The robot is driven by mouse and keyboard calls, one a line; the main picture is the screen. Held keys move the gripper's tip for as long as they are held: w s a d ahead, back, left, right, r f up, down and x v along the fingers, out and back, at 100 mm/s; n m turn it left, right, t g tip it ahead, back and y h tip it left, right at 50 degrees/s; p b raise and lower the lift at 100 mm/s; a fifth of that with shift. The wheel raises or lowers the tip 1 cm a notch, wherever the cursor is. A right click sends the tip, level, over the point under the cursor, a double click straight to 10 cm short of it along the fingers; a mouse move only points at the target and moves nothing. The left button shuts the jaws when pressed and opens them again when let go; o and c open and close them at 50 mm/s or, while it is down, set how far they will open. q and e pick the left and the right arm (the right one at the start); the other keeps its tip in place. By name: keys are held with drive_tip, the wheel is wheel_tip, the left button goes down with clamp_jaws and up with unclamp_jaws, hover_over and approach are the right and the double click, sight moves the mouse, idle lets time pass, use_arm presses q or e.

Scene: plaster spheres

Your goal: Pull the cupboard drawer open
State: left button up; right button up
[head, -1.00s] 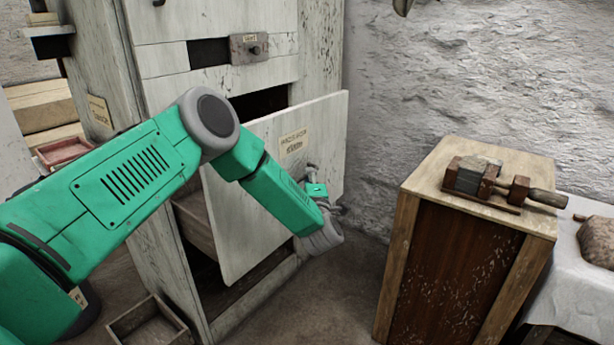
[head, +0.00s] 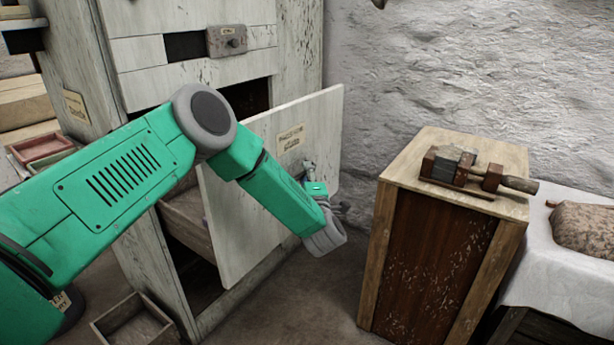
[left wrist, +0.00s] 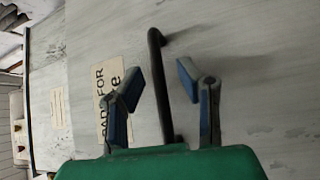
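The cupboard (head: 300,50) is tall, with worn whitish paint. Its large lower drawer (head: 228,228) stands well out, with a gap behind its front and its wooden side showing. A paper label (head: 291,138) is on the front. My left gripper (head: 322,195) is at the right part of the drawer front, its fingers partly hidden in the head view. In the left wrist view, the dark bar handle (left wrist: 157,60) runs between the two blue-padded fingers of my left gripper (left wrist: 163,80). A gap shows on both sides of the bar. My right gripper is not in view.
A wooden cabinet (head: 440,260) with a tool (head: 465,170) on top stands to the right, apart from the drawer. A cloth-covered table (head: 560,265) is beyond it. A small open box (head: 130,320) lies on the floor. Floor (head: 300,300) before the drawer is clear.

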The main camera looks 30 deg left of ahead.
use_arm(q)
drive_tip(key=shift+d, duration=0.1)
drive_tip(key=v, duration=1.1)
drive_tip(key=shift+s+d+f, duration=0.25)
drive_tip(key=shift+s, duration=0.05)
